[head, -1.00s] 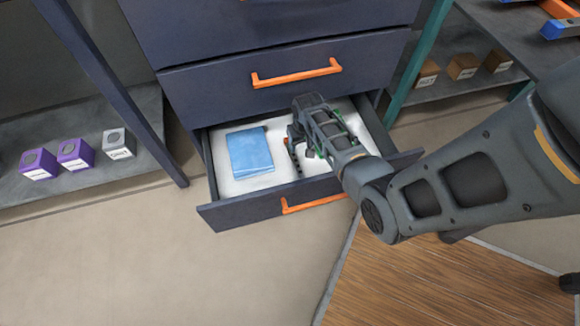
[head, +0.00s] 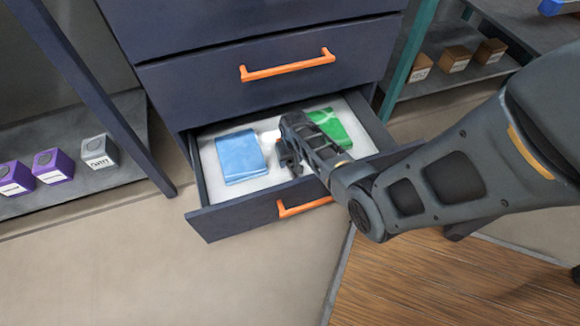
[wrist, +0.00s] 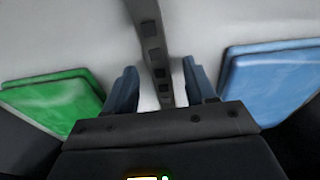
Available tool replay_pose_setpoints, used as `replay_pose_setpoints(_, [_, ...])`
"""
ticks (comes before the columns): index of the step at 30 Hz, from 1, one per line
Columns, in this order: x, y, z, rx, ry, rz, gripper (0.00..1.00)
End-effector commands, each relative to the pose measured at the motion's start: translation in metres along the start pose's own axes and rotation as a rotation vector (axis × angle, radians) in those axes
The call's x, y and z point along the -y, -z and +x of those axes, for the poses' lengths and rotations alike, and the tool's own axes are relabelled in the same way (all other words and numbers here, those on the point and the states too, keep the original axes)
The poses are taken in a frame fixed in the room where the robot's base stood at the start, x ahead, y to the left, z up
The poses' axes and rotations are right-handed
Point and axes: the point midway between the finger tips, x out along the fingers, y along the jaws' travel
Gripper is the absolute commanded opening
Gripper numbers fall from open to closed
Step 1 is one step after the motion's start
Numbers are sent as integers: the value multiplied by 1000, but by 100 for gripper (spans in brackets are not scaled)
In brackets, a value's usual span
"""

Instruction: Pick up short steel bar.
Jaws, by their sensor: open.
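The short steel bar (wrist: 155,50) is grey with a row of dark square holes. In the wrist view it runs from the top edge down between my two fingers. My gripper (wrist: 162,92) is open, with one blue-grey finger on each side of the bar and a gap to each. In the head view my gripper (head: 290,166) is low inside the open drawer (head: 250,212), and my arm hides most or all of the bar.
A closed drawer with an orange handle (head: 287,66) is above. Shelves with labelled blocks (head: 53,166) stand either side.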

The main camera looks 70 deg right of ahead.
Motion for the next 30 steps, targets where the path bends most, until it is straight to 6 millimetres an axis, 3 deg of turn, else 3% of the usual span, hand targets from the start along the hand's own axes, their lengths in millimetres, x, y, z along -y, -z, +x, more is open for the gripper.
replay_pose_setpoints(2, [0,0,8,0,0,0,55])
replay_pose_setpoints(9, [0,0,7,0,0,-1,54])
replay_pose_setpoints(26, [0,0,7,0,0,-1,1])
replay_pose_setpoints(30, [0,0,7,0,0,-1,0])
